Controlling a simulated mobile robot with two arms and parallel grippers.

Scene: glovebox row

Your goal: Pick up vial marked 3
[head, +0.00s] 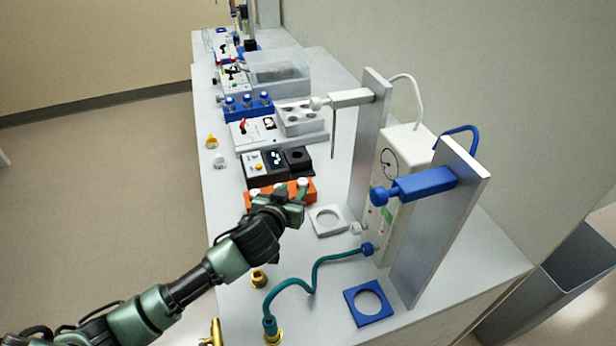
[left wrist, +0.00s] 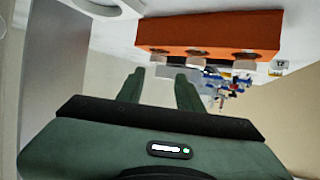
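An orange rack (head: 313,187) stands on the bench, partly hidden behind my left gripper (head: 278,196). Small pale tops show at the rack, close to my fingers. In the left wrist view the rack (left wrist: 210,30) lies just beyond my left fingertips (left wrist: 160,74). Several dark round openings with pale pieces below them show along its edge. I cannot read a number 3 on any vial. My right gripper is not in view.
Behind the rack are a black device (head: 264,166), a grey block with wells (head: 300,117) and a blue rack (head: 248,107). To the right stand a white square ring (head: 328,220), a blue square ring (head: 368,302) and tall stands. A teal hose (head: 315,270) crosses the front.

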